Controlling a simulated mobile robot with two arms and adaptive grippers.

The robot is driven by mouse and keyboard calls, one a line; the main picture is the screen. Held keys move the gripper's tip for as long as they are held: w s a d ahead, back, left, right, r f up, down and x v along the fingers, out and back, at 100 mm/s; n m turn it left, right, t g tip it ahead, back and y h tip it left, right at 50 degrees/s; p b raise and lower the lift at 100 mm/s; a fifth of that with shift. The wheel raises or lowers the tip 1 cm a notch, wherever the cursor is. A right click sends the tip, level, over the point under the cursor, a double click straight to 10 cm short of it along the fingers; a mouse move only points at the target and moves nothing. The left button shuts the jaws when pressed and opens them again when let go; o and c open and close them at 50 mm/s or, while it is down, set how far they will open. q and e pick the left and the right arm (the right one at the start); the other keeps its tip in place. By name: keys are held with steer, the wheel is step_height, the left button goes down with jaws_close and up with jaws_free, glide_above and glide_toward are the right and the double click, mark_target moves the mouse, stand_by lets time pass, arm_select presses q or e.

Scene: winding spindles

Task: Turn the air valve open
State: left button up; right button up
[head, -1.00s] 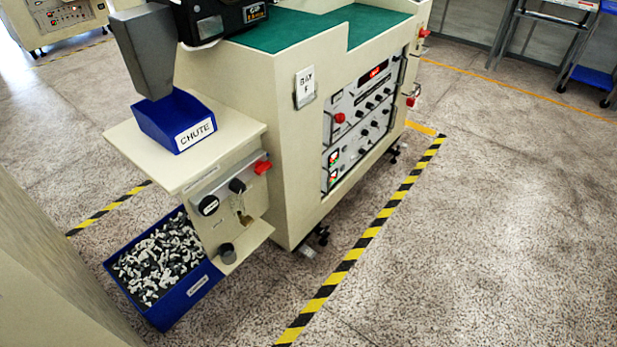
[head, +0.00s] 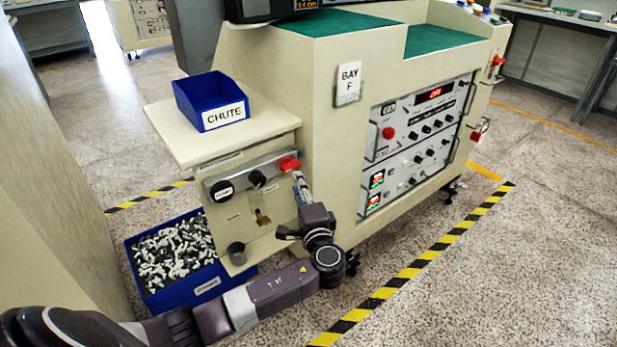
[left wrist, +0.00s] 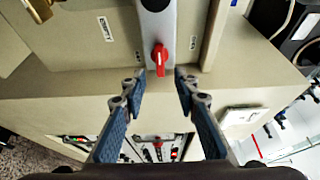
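The air valve has a red handle (head: 290,164) at the right end of the grey strip on the machine's side panel. In the left wrist view the red handle (left wrist: 160,59) points along the picture's vertical, on a grey mount. My left gripper (head: 297,180) is just below and in front of the handle in the head view. In the left wrist view its two fingers (left wrist: 160,82) are spread apart, with the handle centred just beyond the tips and nothing visibly held. I cannot tell whether a fingertip touches it. My right gripper is not in view.
A black knob (head: 257,179) and a brass padlock (head: 262,219) are on the same panel. A blue chute bin (head: 211,101) stands on the shelf above. A blue crate of small parts (head: 176,258) is on the floor below. Open floor lies right of the machine.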

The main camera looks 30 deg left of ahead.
mark_target(292, 169)
arm_select(q)
steer(key=b+x, duration=0.1)
steer(key=x, duration=0.6)
steer(key=shift+w+a+f, duration=0.1)
steer(key=shift+w+a, duration=0.1)
steer(key=shift+a, duration=0.15)
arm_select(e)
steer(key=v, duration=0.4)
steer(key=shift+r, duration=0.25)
arm_select(q)
jaws_close()
